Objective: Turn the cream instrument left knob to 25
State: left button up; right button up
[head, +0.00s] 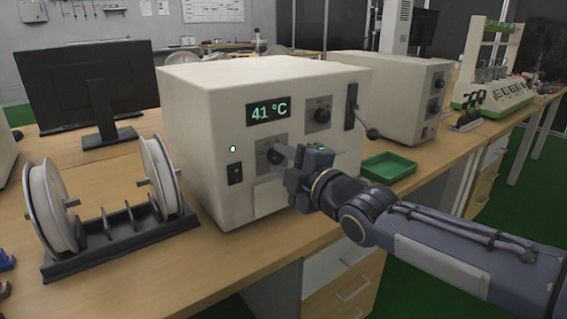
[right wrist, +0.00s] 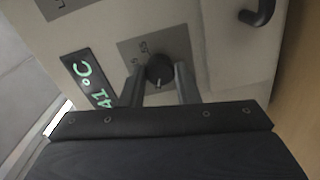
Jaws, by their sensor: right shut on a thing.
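The cream instrument (head: 205,110) stands on the bench, and its green display (head: 268,113) reads 41 °C. The left knob (head: 274,156) is on a grey plate below the display, partly hidden by my right gripper (head: 284,158). In the right wrist view the dark round knob (right wrist: 159,70) sits between the two fingers of the right gripper (right wrist: 161,84), which is shut on it. A pale mark shows on the knob; the scale figures beside it are too small to read surely. My left gripper is not in view.
Another knob (head: 321,115) is at upper right on the front, beside a black lever (head: 352,106). A green tray (head: 389,167) lies right of the instrument. A spool rack (head: 120,235) and a monitor (head: 98,85) stand to the left.

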jog(key=o, duration=1)
jog(key=shift+c, duration=0.2)
jog(key=p+v, duration=0.2)
jog(key=v, duration=0.5)
jog(key=shift+s+d, duration=0.2)
jog(key=shift+s, duration=0.1)
